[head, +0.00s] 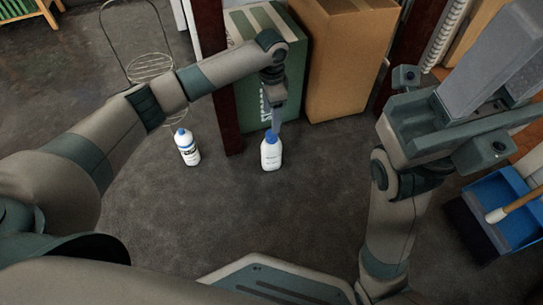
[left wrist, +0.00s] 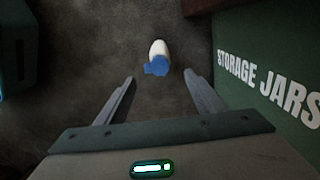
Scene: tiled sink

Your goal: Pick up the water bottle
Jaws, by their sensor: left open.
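A white bottle with a blue cap (head: 271,155) stands upright on the dark floor in the head view. A second white bottle with a blue cap and a dark label (head: 187,148) stands to its left. I cannot tell which one is the water bottle. My left gripper (head: 274,122) points down just above the right-hand bottle and partly overlaps its cap. In the left wrist view a white bottle with a blue cap (left wrist: 158,52) lies ahead of my open, empty left gripper (left wrist: 159,77), roughly centred between the fingers. My right gripper (head: 490,62) is raised at the upper right.
A green storage-jars box (head: 238,30) and a brown cardboard box (head: 345,60) stand close behind the bottles. A dark red post (head: 215,70) rises between the bottles. A wire stand (head: 150,66) is at the back left. A blue dustpan (head: 510,215) lies right. The front floor is clear.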

